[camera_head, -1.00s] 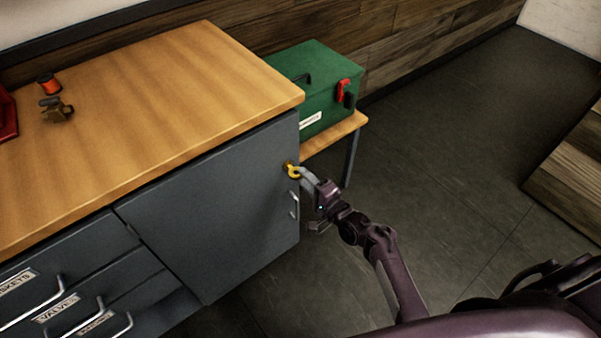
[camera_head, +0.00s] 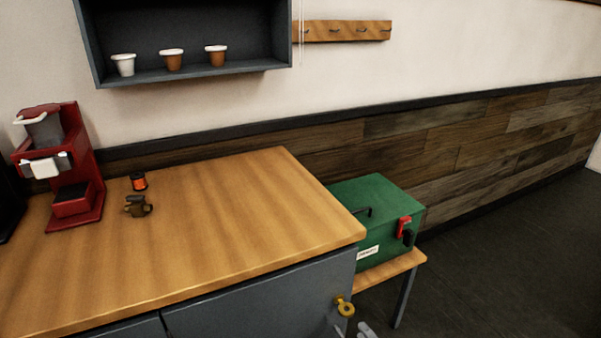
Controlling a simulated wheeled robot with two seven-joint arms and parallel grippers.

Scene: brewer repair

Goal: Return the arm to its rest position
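The tips of my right gripper (camera_head: 367,330) just show at the bottom edge of the head view, below and to the right of a yellow key (camera_head: 345,308). The tips look apart from the key. The rest of this gripper and its arm are cut off by the frame, so I cannot tell how far its fingers are parted. The key sits at the upper right corner of the grey cabinet door (camera_head: 265,305), which looks shut. My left gripper is not in view.
A wooden counter (camera_head: 230,215) carries a red brewer (camera_head: 75,170), an orange-and-black spool (camera_head: 138,181) and a small brown metal part (camera_head: 138,205). A green toolbox (camera_head: 375,205) stands on a low bench (camera_head: 385,272) at the right. A shelf (camera_head: 200,75) holds cups. The floor at right is clear.

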